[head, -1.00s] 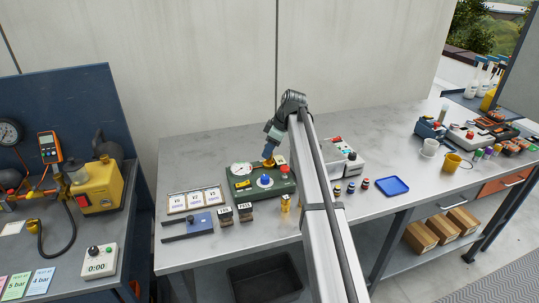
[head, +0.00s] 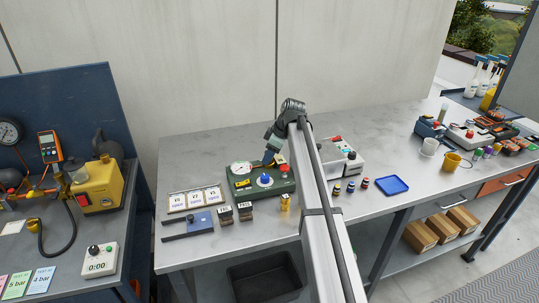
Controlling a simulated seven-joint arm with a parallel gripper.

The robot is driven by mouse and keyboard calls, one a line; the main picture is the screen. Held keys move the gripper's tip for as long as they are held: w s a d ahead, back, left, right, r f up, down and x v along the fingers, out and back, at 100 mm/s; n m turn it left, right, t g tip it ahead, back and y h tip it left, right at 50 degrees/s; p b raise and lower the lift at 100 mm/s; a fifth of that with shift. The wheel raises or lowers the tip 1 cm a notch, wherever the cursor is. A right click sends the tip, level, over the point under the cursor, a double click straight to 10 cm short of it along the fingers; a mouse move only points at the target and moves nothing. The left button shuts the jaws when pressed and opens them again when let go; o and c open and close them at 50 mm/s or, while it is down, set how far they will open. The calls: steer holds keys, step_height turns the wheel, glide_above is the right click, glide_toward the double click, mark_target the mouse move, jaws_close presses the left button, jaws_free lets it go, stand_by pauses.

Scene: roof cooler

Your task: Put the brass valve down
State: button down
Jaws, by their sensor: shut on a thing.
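My gripper (head: 268,160) points down at the back of the green test unit (head: 248,190), between its round white gauge (head: 241,168) and its right end. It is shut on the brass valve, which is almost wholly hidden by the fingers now. I cannot tell whether the valve touches the unit. A blue knob (head: 265,180) stands on the unit just in front of the gripper. A small upright brass-coloured piece (head: 285,203) stands apart on the table in front of the unit.
Dark blocks (head: 225,214) and a blue flat case (head: 201,222) lie left of the unit, below a tray of cards (head: 193,199). A white box (head: 345,160) stands to the right, partly behind my arm. A blue tray (head: 392,185) lies farther right. The table behind is clear.

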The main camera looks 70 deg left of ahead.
steer(key=c, duration=1)
jaws_free()
steer(key=shift+d+f, duration=0.1)
steer(key=shift+f, duration=0.3)
steer(key=shift+c, duration=0.2)
steer(key=o, duration=0.3)
steer(key=shift+f, duration=0.1)
steer(key=shift+d, duration=0.15)
steer(key=shift+s, duration=0.1)
steer(key=shift+r, duration=0.4)
steer(key=v, duration=1.2)
steer(key=shift+a+r, duration=0.35)
steer(key=shift+r, duration=0.1)
